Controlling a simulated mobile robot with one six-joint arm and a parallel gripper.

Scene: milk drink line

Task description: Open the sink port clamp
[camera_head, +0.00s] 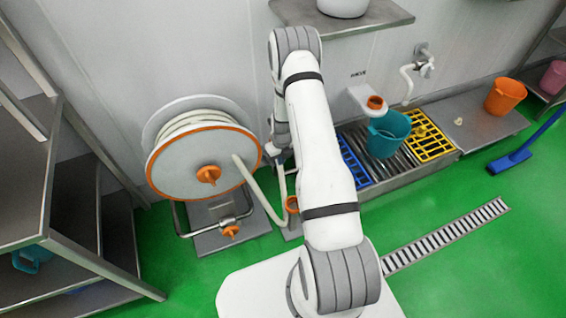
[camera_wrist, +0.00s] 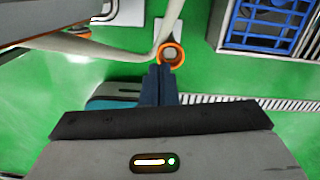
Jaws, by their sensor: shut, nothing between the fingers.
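My gripper (camera_wrist: 160,72) is shut and empty in the wrist view, its dark fingers together and pointing at an orange ring (camera_wrist: 181,58). The ring has a pale round centre; I cannot tell whether the fingertips touch it. In the head view an orange ring (camera_head: 293,204) is low beside my arm, near the hose, and the gripper is largely hidden behind my arm. A white wall fitting with an orange-ringed opening (camera_head: 376,101) is above the grate. I cannot tell which of these parts is the sink port clamp, or make out a clamp handle.
A hose reel (camera_head: 190,165) with a pale hose (camera_head: 262,198) stands left of my arm. A teal bucket (camera_head: 389,136), a blue rack (camera_head: 352,160) and a yellow rack (camera_head: 430,143) are on the grate at right. A metal shelf (camera_head: 35,170) is at left. The green floor at right is mostly clear.

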